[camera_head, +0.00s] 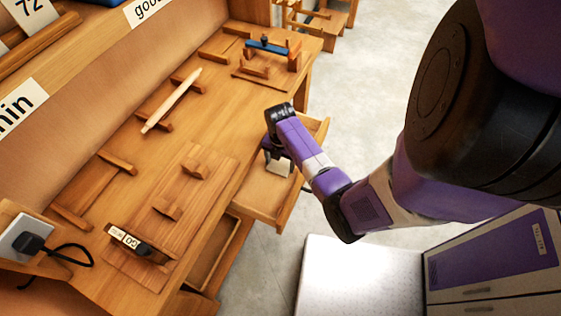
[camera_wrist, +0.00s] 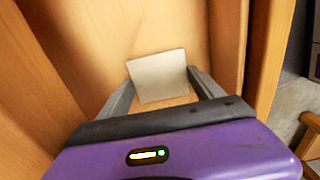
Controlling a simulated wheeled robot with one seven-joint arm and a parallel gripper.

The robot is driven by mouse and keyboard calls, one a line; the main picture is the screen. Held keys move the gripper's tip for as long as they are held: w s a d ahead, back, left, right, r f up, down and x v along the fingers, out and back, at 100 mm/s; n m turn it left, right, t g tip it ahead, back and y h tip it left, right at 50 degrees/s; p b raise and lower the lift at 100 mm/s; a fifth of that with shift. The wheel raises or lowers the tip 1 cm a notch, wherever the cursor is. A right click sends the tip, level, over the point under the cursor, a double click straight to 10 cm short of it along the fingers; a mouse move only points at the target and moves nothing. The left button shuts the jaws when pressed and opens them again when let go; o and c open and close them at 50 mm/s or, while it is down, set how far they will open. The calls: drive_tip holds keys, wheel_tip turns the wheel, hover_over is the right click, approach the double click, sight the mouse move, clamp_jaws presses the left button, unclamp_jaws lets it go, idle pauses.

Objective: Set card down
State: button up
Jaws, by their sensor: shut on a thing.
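A small blank white card (camera_wrist: 158,77) is between the two grey fingers of my gripper (camera_wrist: 160,90) in the wrist view. The fingers are shut on its left and right edges. In the head view the card (camera_head: 280,167) shows below my gripper (camera_head: 279,160), inside an open wooden drawer (camera_head: 262,192) at the front right of the bench. Wooden drawer walls rise on both sides of the gripper in the wrist view. I cannot tell whether the card touches the drawer floor.
The wooden bench (camera_head: 215,115) holds a pale tapered rod (camera_head: 172,100) on rests, a blue-topped tool (camera_head: 266,46) and a small labelled device (camera_head: 133,241). Another drawer (camera_head: 216,252) is open nearer the front. Grey floor lies to the right.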

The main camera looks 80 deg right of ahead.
sight(281, 165)
drive_tip(key=shift+s+a+f, duration=0.1)
drive_tip(key=shift+f, duration=0.4)
drive_tip(key=o, duration=1.1)
drive_tip(key=shift+o, duration=0.4)
drive_tip(key=shift+f, duration=0.15)
drive_tip(key=shift+s, duration=0.1)
wheel_tip(281, 165, up, 14)
drive_tip(key=shift+f+p, duration=0.2)
drive_tip(key=shift+p, duration=0.1)
